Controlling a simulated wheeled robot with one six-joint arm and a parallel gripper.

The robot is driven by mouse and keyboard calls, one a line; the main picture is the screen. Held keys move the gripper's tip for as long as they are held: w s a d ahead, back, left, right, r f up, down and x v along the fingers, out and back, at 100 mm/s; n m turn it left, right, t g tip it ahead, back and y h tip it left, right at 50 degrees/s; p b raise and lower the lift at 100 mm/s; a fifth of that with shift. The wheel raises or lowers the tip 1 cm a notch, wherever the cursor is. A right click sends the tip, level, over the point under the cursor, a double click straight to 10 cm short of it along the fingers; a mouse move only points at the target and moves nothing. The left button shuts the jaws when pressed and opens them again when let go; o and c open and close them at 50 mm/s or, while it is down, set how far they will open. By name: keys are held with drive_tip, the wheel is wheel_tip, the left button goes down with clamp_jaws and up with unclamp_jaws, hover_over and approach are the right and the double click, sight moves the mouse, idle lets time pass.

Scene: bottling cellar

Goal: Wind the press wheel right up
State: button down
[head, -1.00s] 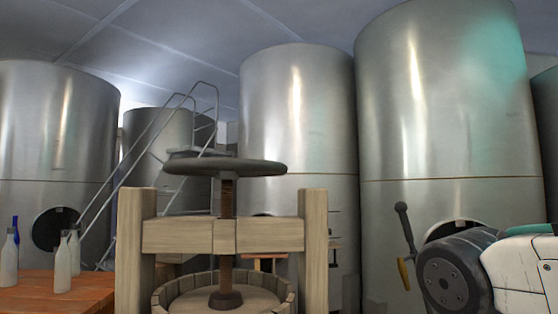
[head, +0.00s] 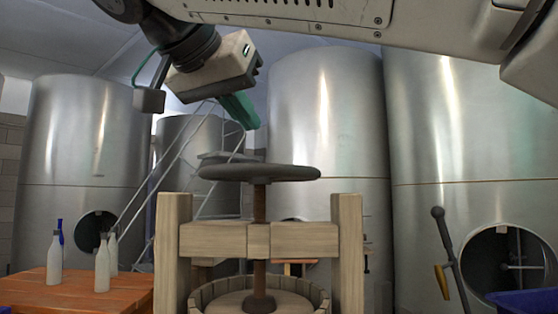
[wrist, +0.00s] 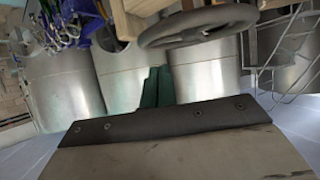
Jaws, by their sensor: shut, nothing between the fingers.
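The press wheel (head: 285,173) is a dark, flat handwheel on top of an upright brown screw (head: 259,204), with a lighter grey piece at its left rim. The screw runs through the wooden crossbeam (head: 205,240) into the slatted press basket (head: 205,300). There is a clear length of screw between wheel and beam. My gripper (head: 243,112) has green fingers, shut and empty, above the wheel and apart from it. In the wrist view the wheel (wrist: 198,27) appears upside down beyond the closed fingers (wrist: 155,88).
Large steel tanks (head: 330,130) and a metal ladder (head: 165,175) stand behind. A dark lever with a yellow grip (head: 445,255) is at right, near a blue bin (head: 525,302).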

drive_tip(key=x, duration=1.4)
drive_tip(key=shift+d+r, duration=0.25)
